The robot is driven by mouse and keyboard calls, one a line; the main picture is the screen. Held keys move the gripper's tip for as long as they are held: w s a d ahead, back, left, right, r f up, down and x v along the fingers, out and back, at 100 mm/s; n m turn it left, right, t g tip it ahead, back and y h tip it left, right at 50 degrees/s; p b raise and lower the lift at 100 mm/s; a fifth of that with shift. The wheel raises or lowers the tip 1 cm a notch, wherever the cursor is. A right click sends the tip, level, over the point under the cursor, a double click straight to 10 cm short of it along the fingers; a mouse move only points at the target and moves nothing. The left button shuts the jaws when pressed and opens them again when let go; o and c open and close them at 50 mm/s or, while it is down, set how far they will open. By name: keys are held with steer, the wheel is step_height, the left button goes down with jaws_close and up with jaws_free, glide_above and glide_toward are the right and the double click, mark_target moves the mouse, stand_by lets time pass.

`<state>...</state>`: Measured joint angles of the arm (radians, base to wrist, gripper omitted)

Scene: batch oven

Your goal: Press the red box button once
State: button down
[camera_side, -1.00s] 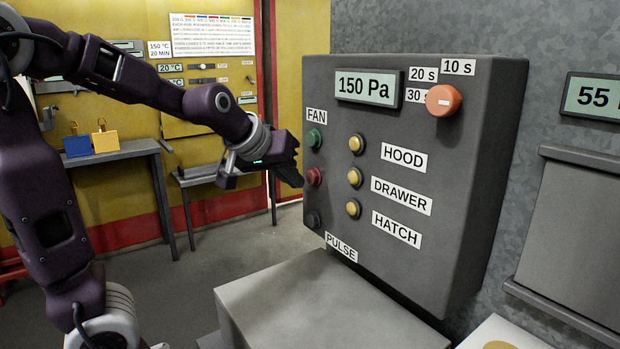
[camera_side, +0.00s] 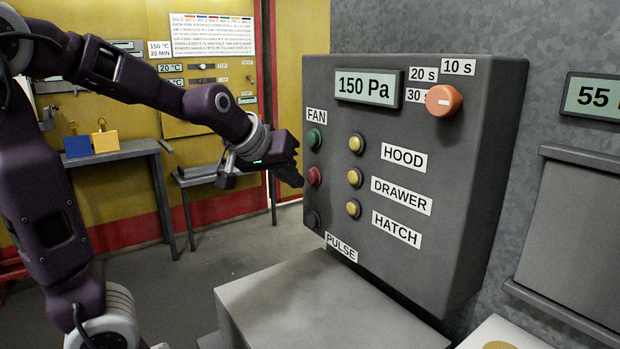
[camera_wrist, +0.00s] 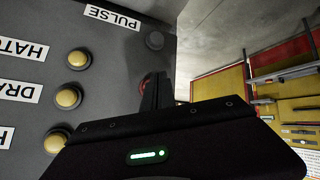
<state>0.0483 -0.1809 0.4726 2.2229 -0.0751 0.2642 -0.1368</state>
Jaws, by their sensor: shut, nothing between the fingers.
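The red button (camera_side: 314,177) sits on the left part of the grey control box (camera_side: 440,160), below the green button (camera_side: 315,138) beside the FAN label. My gripper (camera_side: 299,183) is shut and empty, its fingertips pointing at the box just left of the red button. In the side view a small gap seems to lie between them, but contact is hard to judge. In the wrist view the red button (camera_wrist: 144,82) is mostly hidden behind my shut fingers (camera_wrist: 157,82), which overlap it.
Yellow buttons (camera_side: 353,177) for HOOD, DRAWER and HATCH stand right of the red one. A dark button (camera_side: 313,219) is below it, near the PULSE label. An orange knob (camera_side: 443,100) is at upper right. A grey block (camera_side: 320,300) stands below the box.

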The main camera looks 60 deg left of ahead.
steer(key=shift+w, duration=0.1)
stand_by(0.7)
steer(key=shift+w, duration=0.35)
steer(key=shift+w, duration=0.4)
stand_by(0.5)
stand_by(0.4)
steer(key=shift+s, duration=0.85)
steer(key=s, duration=0.5)
stand_by(0.5)
